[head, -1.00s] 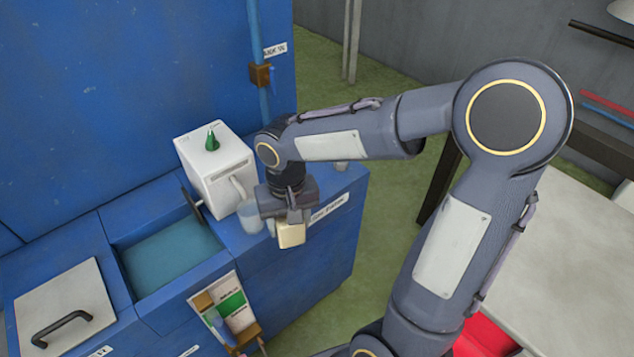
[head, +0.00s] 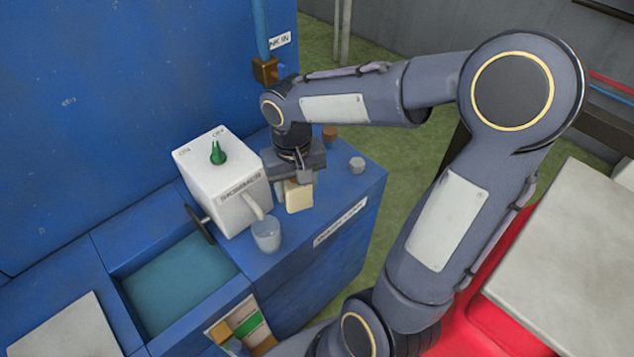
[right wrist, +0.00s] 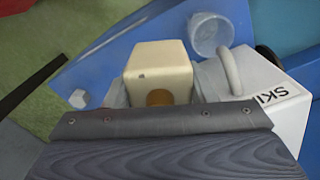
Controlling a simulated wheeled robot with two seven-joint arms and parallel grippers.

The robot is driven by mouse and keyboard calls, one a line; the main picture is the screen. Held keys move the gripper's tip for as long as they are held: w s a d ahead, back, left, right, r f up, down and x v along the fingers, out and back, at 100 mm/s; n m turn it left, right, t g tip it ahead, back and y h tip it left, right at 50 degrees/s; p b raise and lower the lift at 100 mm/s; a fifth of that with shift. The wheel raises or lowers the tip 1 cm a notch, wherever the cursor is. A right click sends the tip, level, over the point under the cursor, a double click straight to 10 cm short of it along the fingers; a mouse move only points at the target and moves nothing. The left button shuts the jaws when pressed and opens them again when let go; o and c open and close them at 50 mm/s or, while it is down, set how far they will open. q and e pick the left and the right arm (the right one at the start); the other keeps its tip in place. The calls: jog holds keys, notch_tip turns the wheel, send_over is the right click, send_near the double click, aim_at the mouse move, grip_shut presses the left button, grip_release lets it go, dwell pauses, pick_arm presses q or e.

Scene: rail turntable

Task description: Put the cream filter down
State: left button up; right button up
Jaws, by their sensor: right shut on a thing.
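The cream filter (head: 299,196) is a small pale block. My right gripper (head: 298,179) is shut on it, pointing down over the blue counter to the right of the white skimmer box (head: 222,182). In the right wrist view the cream filter (right wrist: 158,64) shows just beyond the gripper's edge, with a brown round patch low on its near side. Whether its underside touches the counter I cannot tell. My left gripper is not in view.
A clear cup (head: 266,234) stands in front of the skimmer box. A brown cylinder (head: 329,134) and a small grey cap (head: 356,164) stand on the blue counter (head: 335,205) behind and right. An open water basin (head: 180,285) lies left. Counter right of the filter is clear.

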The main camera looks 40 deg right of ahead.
jog(key=w+d+f, duration=0.1)
jog(key=d+f, duration=0.1)
jog(key=w+d+f, duration=0.1)
jog(key=d+f, duration=0.1)
jog(key=d, duration=0.1)
jog(key=w+d+f, duration=0.2)
jog(key=f, duration=0.1)
jog(key=shift+d+p, duration=0.25)
jog(key=shift+p, duration=0.15)
jog(key=shift+w+d+f, duration=0.1)
jog(key=shift+d+f, duration=0.05)
jog(key=shift+f, duration=0.8)
jog(key=shift+w+d+f, duration=0.1)
jog(key=shift+f, duration=0.85)
jog(key=shift+f, duration=0.2)
jog(key=o, duration=1.1)
